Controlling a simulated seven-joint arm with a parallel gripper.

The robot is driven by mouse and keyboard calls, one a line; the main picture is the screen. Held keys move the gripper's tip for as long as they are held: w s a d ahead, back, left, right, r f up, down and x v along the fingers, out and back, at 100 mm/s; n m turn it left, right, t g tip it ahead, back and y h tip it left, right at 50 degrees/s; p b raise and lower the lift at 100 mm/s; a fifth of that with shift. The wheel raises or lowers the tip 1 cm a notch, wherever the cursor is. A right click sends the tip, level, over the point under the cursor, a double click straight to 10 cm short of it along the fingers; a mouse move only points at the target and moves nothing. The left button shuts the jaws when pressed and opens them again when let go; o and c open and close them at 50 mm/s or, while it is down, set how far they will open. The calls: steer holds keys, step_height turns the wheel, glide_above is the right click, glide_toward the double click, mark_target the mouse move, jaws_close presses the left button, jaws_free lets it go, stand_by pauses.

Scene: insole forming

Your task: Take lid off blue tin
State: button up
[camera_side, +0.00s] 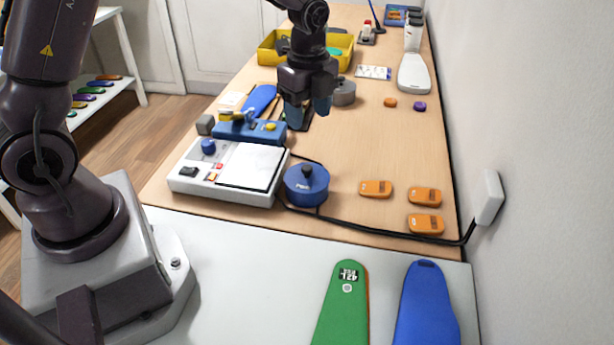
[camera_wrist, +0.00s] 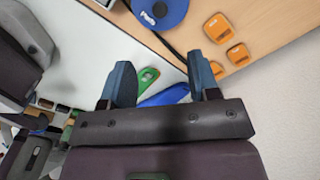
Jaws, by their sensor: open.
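The blue tin (camera_side: 306,187) stands on the wooden table, right of the white heating unit. Its lid is on, with a black knob (camera_side: 307,172) on top. In the wrist view the blue tin (camera_wrist: 160,12) shows at the top edge, partly cut off, with white lettering on it. My gripper (camera_side: 308,112) is open and empty, above the table and behind the tin in the side view, apart from it. In the wrist view its two blue fingertips (camera_wrist: 164,80) are spread with nothing between them touching.
The white unit (camera_side: 200,186) with a dark-edged plate and blue knob sits left of the tin. A black cable (camera_side: 370,228) runs past the tin's front to a wall box. Several orange pieces (camera_side: 376,188) lie to the right. Green (camera_side: 343,310) and blue (camera_side: 426,310) insoles lie in front.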

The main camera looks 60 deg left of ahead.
steer(key=m, duration=0.1)
glide_above(307, 167)
steer(key=f, duration=0.7)
steer(key=shift+d+f, duration=0.1)
steer(key=shift+d, duration=0.1)
steer(key=shift+a+f, duration=0.15)
steer(key=shift+f, duration=2.75)
steer(key=c, duration=1)
steer(key=shift+r, duration=0.1)
